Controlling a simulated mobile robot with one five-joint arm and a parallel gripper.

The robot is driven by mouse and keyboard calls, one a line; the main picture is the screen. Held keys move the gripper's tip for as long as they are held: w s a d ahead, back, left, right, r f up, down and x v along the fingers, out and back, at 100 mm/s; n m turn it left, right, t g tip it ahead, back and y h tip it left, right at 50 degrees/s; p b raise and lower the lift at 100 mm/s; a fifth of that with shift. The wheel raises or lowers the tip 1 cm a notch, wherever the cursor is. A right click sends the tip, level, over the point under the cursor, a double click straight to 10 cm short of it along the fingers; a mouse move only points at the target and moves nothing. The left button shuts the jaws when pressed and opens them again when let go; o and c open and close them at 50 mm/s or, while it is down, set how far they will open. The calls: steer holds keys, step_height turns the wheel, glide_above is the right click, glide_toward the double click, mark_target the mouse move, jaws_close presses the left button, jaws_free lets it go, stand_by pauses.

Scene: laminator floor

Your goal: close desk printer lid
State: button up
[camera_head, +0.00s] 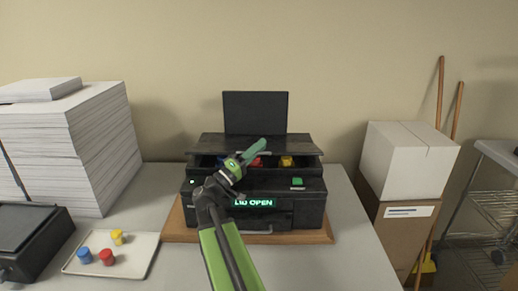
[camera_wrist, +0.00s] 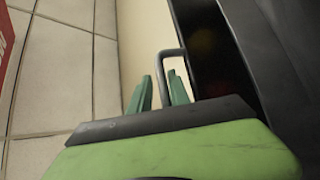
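The black desk printer (camera_head: 310,214) stands on a wooden board, and its front display reads LID OPEN. Its dark lid (camera_head: 218,143) is raised at the top, with coloured cartridges showing in the gap below. My gripper (camera_head: 258,148) is at the lid's front edge, covering part of it. In the wrist view my gripper (camera_wrist: 162,91) has its two green fingers apart. A grey bar handle (camera_wrist: 162,68) shows between the fingers, beside the dark lid; I cannot tell whether they touch it.
A pale tray (camera_head: 138,262) with blue, red and yellow caps lies left of the printer. Paper stacks (camera_head: 75,150) and a black device (camera_head: 30,240) stand farther left. Boxes (camera_head: 405,165) stand at right. The table right of the printer is clear.

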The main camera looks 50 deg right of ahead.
steer(key=w+a, duration=0.2)
steer(key=a, duration=1)
steer(key=shift+w+a+f+b, duration=0.25)
steer(key=shift+a+f+b, duration=0.05)
steer(key=shift+a, duration=0.1)
